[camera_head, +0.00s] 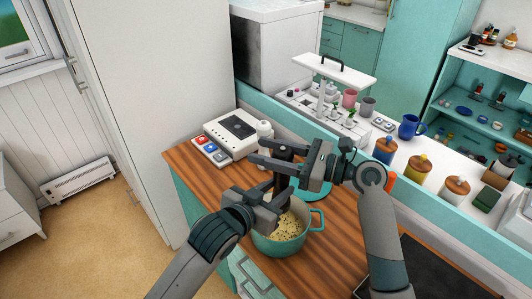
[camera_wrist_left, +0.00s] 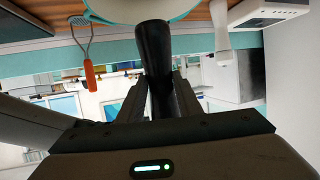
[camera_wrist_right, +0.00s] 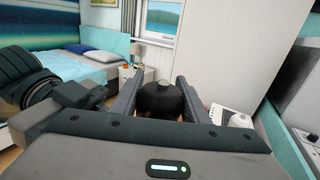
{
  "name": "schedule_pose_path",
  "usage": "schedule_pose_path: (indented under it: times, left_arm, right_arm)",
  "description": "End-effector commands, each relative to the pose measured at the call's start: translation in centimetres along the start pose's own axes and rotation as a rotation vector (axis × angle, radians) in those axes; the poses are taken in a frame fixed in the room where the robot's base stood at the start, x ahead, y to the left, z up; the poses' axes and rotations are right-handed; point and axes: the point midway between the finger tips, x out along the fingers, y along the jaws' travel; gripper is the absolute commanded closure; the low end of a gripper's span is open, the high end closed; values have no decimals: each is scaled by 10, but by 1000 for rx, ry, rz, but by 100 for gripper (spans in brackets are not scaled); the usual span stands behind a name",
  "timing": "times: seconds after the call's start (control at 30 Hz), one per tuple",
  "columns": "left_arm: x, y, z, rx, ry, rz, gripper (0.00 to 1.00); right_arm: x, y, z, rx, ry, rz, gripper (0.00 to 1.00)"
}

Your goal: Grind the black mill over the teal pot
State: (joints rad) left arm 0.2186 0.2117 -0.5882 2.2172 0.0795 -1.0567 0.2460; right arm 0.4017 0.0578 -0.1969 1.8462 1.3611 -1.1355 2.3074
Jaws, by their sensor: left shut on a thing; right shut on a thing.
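The black mill (camera_head: 283,154) is upright, held by both of my grippers. My left gripper (camera_head: 272,192) is shut on its lower body; the left wrist view shows the dark shaft (camera_wrist_left: 154,60) between the fingers. My right gripper (camera_head: 284,160) is shut on its rounded top, which shows between the fingers in the right wrist view (camera_wrist_right: 158,98). The teal pot (camera_head: 284,245), holding pale speckled food, stands on the wooden counter below the grippers. Its rim also shows in the left wrist view (camera_wrist_left: 180,11). The grippers hide the mill's lower end in the head view.
A white mill or bottle (camera_head: 264,129) stands behind the grippers, beside a white appliance with coloured buttons (camera_head: 221,137). Jars (camera_head: 420,168) and a blue mug (camera_head: 410,127) line the ledge at right. An orange-handled utensil (camera_wrist_left: 90,76) is near the pot. Bare counter (camera_head: 330,252) lies right of the pot.

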Motion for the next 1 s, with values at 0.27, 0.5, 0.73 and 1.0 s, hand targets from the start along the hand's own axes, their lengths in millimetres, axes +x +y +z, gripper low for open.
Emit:
schedule_pose_path:
  times: [0.27,0.5,0.73,1.0]
  left_arm:
    - [0,1,-2,0,4,1,100]
    - [0,1,-2,0,4,1,100]
    - [0,0,-1,-1,3,1,100]
    - [0,0,-1,0,3,1,100]
  right_arm:
    - [-1,-6,1,-5,-1,-158,81]
    - [-1,-7,1,-3,-1,-169,81]
    - [-1,-6,1,-3,-1,-168,40]
    - [-1,-6,1,-3,-1,-167,40]
